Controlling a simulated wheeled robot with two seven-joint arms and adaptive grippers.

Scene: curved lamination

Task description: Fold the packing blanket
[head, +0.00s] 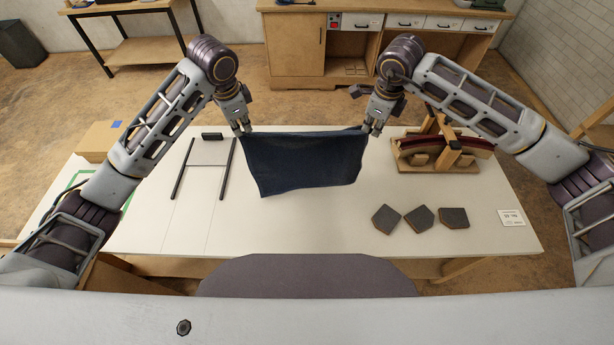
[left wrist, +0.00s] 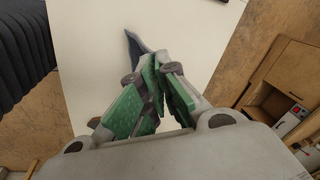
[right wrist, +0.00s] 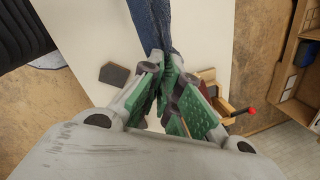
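The dark blue packing blanket (head: 304,165) hangs between my two grippers above the white table, its top edge nearly straight and its lower edge slanting. My left gripper (head: 242,131) is shut on the blanket's upper left corner. In the left wrist view a small strip of the blanket (left wrist: 134,47) shows beyond the closed fingers (left wrist: 158,70). My right gripper (head: 370,130) is shut on the upper right corner. In the right wrist view the blanket (right wrist: 152,25) runs away from the closed fingers (right wrist: 164,65). Whether the lower edge touches the table is unclear.
The white table (head: 300,232) carries a black-sided frame (head: 207,165) at left. Several dark blocks (head: 420,217) and a white card (head: 514,217) lie at right. A wooden curved form (head: 440,150) stands at back right. The front middle is clear.

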